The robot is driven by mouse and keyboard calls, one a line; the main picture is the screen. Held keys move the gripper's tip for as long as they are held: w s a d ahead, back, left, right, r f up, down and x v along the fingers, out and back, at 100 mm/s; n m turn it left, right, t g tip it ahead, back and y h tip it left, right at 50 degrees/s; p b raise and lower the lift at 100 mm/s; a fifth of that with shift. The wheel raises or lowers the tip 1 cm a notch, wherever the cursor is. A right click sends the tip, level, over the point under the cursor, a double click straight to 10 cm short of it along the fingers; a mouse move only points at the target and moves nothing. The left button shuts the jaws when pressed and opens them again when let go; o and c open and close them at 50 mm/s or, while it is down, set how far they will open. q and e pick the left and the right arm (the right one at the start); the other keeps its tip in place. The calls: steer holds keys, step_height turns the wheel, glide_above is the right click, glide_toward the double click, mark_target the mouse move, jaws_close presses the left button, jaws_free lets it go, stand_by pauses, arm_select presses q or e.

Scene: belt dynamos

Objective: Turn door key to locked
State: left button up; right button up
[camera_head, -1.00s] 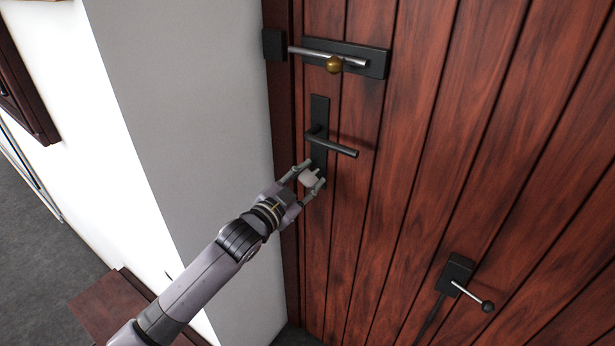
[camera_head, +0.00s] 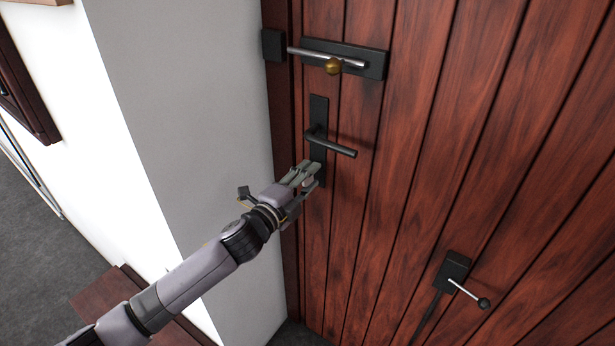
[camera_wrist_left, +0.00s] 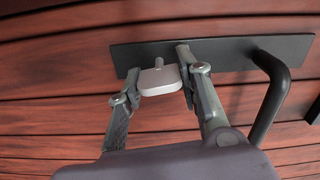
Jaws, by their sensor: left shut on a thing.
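The door key shows in the left wrist view as a flat pale grey bow (camera_wrist_left: 160,81) with a short stem reaching into the black lock plate (camera_wrist_left: 225,53). My left gripper (camera_head: 308,173) is at the lower end of the lock plate (camera_head: 318,115), below the black lever handle (camera_head: 333,145). In the left wrist view its fingers lie on either side of the key bow, shut on it. The gripper mostly hides the key in the head view. My right gripper is not in view.
A bolt (camera_head: 345,62) with a brass knob sits above the handle. A black latch (camera_head: 455,270) with a thin knobbed lever is low on the door (camera_head: 410,150). The white wall (camera_head: 140,110) and door frame stand close left of the gripper.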

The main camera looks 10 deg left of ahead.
arm_select(q)
steer(key=shift+m, duration=0.7)
steer(key=o, duration=1.2)
steer(key=shift+c, duration=0.2)
steer(key=shift+s, duration=0.2)
steer(key=v, duration=1.1)
steer(key=shift+s+a, duration=0.15)
steer(key=shift+s, duration=0.1)
steer(key=shift+f, duration=0.1)
